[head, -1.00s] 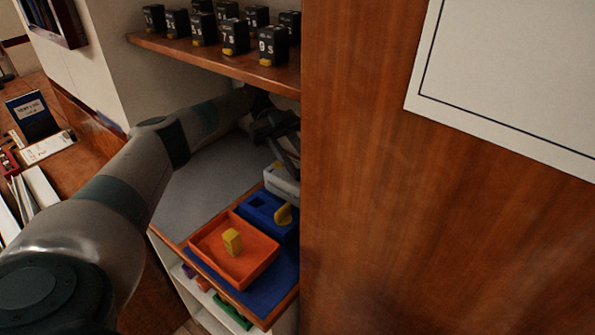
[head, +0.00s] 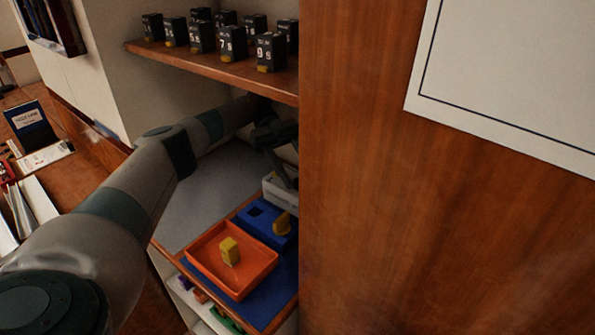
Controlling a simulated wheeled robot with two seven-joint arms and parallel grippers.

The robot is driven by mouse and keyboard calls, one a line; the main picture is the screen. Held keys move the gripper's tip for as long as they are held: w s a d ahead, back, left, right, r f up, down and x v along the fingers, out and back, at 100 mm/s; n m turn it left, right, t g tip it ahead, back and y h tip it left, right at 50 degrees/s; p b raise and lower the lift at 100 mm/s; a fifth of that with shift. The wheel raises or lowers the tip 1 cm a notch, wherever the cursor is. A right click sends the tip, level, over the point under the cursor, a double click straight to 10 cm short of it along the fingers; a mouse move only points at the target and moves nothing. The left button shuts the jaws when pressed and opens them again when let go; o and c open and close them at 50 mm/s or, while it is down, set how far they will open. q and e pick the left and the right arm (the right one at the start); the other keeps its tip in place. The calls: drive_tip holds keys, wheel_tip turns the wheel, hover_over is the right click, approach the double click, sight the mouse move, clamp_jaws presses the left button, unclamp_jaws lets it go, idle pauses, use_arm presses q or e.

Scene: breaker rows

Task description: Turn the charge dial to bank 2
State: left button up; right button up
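No charge dial can be made out. My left arm reaches in from the left under the shelf. Its gripper (head: 284,178) is dark, at the right edge of the opening, just above a pale grey box (head: 278,194). The wooden panel cuts off the view of this area, so I cannot tell whether the gripper touches the box or how its fingers stand. My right gripper is not in view.
Several black numbered blocks stand on the wooden shelf (head: 205,68) above. Below are an orange tray (head: 205,262) with a yellow block (head: 229,252) in it, and a blue holder (head: 257,214) with a yellow piece (head: 282,224). A large wooden panel (head: 400,220) fills the right.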

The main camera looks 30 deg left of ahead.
use_arm(q)
drive_tip(key=shift+r, duration=0.9)
drive_tip(key=shift+d+r+b, duration=0.2)
drive_tip(key=shift+r+b, duration=0.3)
drive_tip(key=shift+r, duration=0.7)
drive_tip(key=d+r+b, duration=0.1)
drive_tip(key=d+r, duration=0.5)
drive_tip(key=d, duration=0.5)
drive_tip(key=shift+r+b, duration=0.3)
drive_tip(key=shift+d+r, duration=0.1)
drive_tip(key=shift+d, duration=0.05)
drive_tip(key=shift+c, duration=0.6)
drive_tip(key=c, duration=0.4)
drive_tip(key=shift+c, duration=0.2)
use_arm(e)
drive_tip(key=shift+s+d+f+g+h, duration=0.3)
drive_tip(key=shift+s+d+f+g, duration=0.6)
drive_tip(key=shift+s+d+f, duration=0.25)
